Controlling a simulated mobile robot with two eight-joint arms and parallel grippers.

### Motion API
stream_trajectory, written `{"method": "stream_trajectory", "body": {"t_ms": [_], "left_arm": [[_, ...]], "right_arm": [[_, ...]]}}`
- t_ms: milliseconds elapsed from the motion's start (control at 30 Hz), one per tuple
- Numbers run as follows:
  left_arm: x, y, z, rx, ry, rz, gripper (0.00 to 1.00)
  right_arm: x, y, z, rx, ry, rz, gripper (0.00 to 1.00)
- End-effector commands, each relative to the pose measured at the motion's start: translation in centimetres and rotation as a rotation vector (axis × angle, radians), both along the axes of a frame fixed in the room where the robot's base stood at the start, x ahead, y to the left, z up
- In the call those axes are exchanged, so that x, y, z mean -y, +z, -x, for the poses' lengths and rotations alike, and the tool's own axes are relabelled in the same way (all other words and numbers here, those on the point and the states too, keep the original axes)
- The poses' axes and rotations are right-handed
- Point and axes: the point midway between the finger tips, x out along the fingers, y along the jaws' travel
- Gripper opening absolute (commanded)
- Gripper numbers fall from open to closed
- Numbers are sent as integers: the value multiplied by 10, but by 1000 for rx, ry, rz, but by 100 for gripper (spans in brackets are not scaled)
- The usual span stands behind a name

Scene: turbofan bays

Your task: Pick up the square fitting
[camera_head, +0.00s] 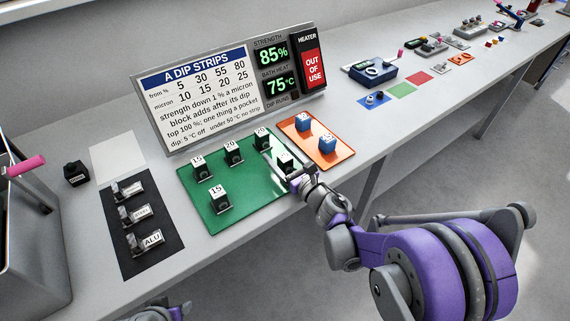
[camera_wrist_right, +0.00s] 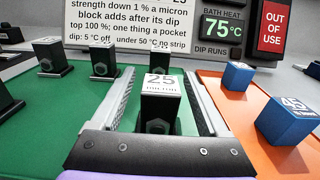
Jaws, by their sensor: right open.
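My right gripper (camera_head: 290,178) is open over the green mat (camera_head: 231,222). In the right wrist view its two fingers stand on either side of a dark block with a white top marked 25 (camera_wrist_right: 160,98), with a gap visible beside it. That block also shows in the head view (camera_head: 285,160), partly hidden by the gripper. It stands upright on the mat and has a nut-like shape on its front. No piece is labelled as a square fitting, so I cannot tell which one it is.
Several similar blocks stand on the green mat, one marked 15 (camera_head: 221,201). Blue blocks (camera_head: 327,144) stand on an orange mat (camera_head: 341,157) to the right. A sign board (camera_head: 205,140) rises behind. A black mat (camera_head: 133,262) with labelled pieces lies left.

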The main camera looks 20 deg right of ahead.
Motion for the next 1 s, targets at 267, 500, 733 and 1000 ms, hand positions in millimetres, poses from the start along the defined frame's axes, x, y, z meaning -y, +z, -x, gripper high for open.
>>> {"method": "stream_trajectory", "body": {"t_ms": [267, 500, 733, 1000], "left_arm": [[0, 1, 0, 0, 0, 0, 50], [0, 1, 0, 0, 0, 0, 50], [0, 1, 0, 0, 0, 0, 50], [0, 1, 0, 0, 0, 0, 50]], "right_arm": [[-3, 0, -8, 0, 0, 0, 78], [-3, 0, -7, 0, 0, 0, 43], [-3, 0, -7, 0, 0, 0, 2], [-3, 0, -7, 0, 0, 0, 0]]}}
